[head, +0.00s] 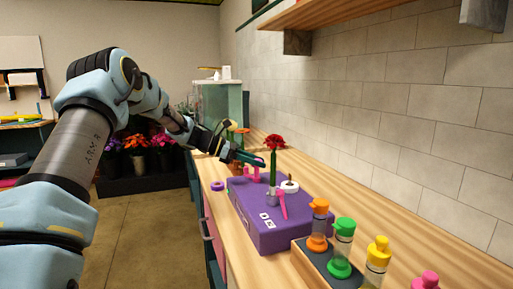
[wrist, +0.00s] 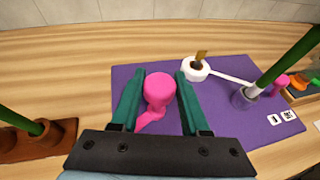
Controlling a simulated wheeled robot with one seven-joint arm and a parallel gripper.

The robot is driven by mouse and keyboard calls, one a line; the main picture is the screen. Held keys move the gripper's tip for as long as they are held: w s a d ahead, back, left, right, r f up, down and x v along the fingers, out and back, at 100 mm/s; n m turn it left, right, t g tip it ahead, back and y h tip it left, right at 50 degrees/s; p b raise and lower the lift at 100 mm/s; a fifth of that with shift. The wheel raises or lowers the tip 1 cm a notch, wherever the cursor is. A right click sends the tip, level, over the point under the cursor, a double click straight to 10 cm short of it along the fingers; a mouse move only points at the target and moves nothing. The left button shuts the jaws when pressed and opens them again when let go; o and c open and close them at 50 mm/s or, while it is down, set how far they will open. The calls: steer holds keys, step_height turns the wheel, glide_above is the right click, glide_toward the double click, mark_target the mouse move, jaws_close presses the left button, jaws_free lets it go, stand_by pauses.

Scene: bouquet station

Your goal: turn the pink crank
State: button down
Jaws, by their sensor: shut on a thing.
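The pink crank (wrist: 157,92) stands at one end of the purple box (wrist: 225,75), with its pink arm running down beneath the knob. In the wrist view its knob is between the two teal fingers of my gripper (wrist: 160,82), which is shut on it. In the head view my gripper (head: 251,157) reaches in from the left to the far end of the purple box (head: 262,240), and the pink crank (head: 251,175) shows just below the fingers.
A red flower (head: 274,142) stands in a holder on the box, beside a white round part (head: 289,186) and another pink lever (head: 282,205). A dark tray (head: 318,268) with orange, green and yellow capped bottles stands nearer. A purple ring (head: 217,186) lies left of the box.

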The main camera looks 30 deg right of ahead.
steer(key=shift+r+m+g+y+p, duration=0.1)
steer(key=shift+m+g+y+p, duration=0.6)
steer(key=shift+m+g+p, duration=0.65)
steer(key=shift+g, duration=0.25)
steer(key=shift+c, duration=2)
jaws_free()
steer(key=b+v, duration=0.2)
steer(key=v, duration=0.8)
steer(key=shift+w+a+r+b, duration=0.15)
steer(key=shift+w+r+b, duration=0.1)
steer(key=shift+b, duration=0.15)
